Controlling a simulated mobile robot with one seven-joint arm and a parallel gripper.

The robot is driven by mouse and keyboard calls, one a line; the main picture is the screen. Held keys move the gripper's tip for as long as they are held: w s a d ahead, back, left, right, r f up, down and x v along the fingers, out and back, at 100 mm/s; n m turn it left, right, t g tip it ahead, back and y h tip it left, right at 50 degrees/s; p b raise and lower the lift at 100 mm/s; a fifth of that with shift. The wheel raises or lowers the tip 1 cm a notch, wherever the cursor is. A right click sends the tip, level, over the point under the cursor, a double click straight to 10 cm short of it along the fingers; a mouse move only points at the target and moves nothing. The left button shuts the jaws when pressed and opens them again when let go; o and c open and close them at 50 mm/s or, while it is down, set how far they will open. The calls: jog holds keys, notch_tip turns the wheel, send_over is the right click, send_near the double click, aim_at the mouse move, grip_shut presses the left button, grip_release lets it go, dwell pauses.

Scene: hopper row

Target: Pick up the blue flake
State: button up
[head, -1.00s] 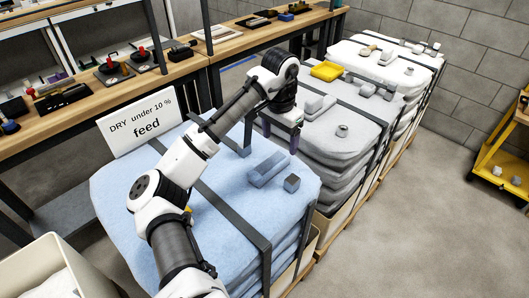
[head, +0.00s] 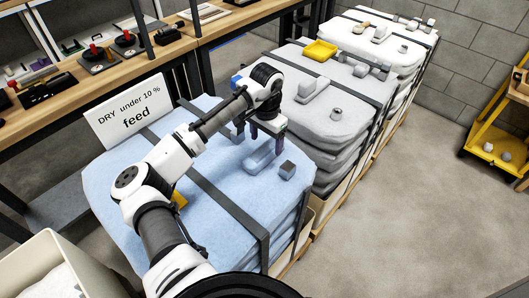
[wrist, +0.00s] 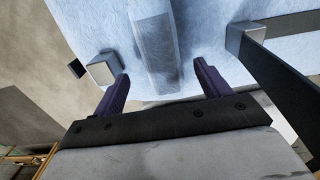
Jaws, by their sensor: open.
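The blue flake (head: 259,160) is a long, pale blue-grey block lying on the blue strapped stack (head: 225,160). In the wrist view the flake (wrist: 153,45) runs away from me, between the lines of my two purple fingers. My gripper (head: 267,136) is open and empty, just above the flake's far end in the head view. In the wrist view my gripper (wrist: 160,80) has one finger to each side of the flake. I cannot tell how much height is left between the fingertips and it.
A small grey cube (head: 287,170) sits right of the flake; in the wrist view a grey block (wrist: 103,69) is close by the left finger. Dark straps (head: 228,203) cross the stack. A "feed" sign (head: 130,112) stands behind.

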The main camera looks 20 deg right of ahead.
aim_at(265, 150)
jog(key=f, duration=0.1)
jog(key=f+p, duration=0.1)
jog(key=f, duration=0.1)
jog(key=shift+a+f, duration=0.25)
jog(key=shift+a, duration=0.05)
jog(key=shift+f+p, duration=0.3)
jog(key=shift+f, duration=0.3)
jog(key=c, duration=1)
jog(key=shift+r, duration=0.1)
jog(key=shift+c, duration=0.2)
